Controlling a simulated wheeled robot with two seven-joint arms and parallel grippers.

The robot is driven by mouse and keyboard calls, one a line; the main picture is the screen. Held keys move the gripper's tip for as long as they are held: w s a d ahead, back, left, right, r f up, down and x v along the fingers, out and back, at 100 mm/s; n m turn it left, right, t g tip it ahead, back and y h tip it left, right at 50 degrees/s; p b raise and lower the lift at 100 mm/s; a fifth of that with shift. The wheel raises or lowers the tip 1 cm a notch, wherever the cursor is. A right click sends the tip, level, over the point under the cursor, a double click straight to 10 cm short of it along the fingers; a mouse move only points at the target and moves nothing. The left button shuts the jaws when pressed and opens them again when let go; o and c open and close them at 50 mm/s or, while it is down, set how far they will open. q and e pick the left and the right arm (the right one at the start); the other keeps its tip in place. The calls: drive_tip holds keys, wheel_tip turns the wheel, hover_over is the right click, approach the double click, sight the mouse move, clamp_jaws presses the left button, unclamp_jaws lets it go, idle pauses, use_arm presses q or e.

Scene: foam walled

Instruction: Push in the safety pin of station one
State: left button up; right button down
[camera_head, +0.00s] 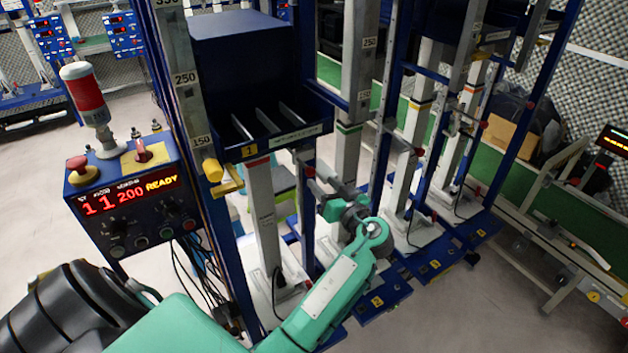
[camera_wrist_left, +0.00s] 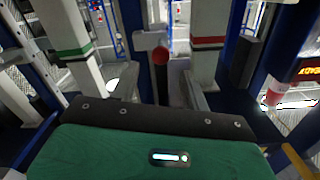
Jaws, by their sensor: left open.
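Station one is the blue frame with the yellow "1" label (camera_head: 249,151) and a grey column with a red band. A small red ball knob (camera_head: 310,172), which looks like its safety pin, sticks out at the right of this frame. It also shows as a red ball (camera_wrist_left: 160,56) near the middle of the left wrist view. My left gripper (camera_head: 322,188) is open, close to the knob on its right side, with the fingers pointing toward it. Whether they touch it I cannot tell. The pin's shaft is hidden. My right gripper is not in view.
A control box (camera_head: 128,195) reading "READY", with a red-and-white beacon (camera_head: 83,95), stands at the left. A yellow knob (camera_head: 213,169) sits on station one's left post. Similar stations stand close by on the right. A green conveyor (camera_head: 560,185) runs behind them.

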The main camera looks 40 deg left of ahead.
use_arm(q)
drive_tip(key=b+v, duration=0.1)
drive_tip(key=v, duration=0.5)
idle(0.3)
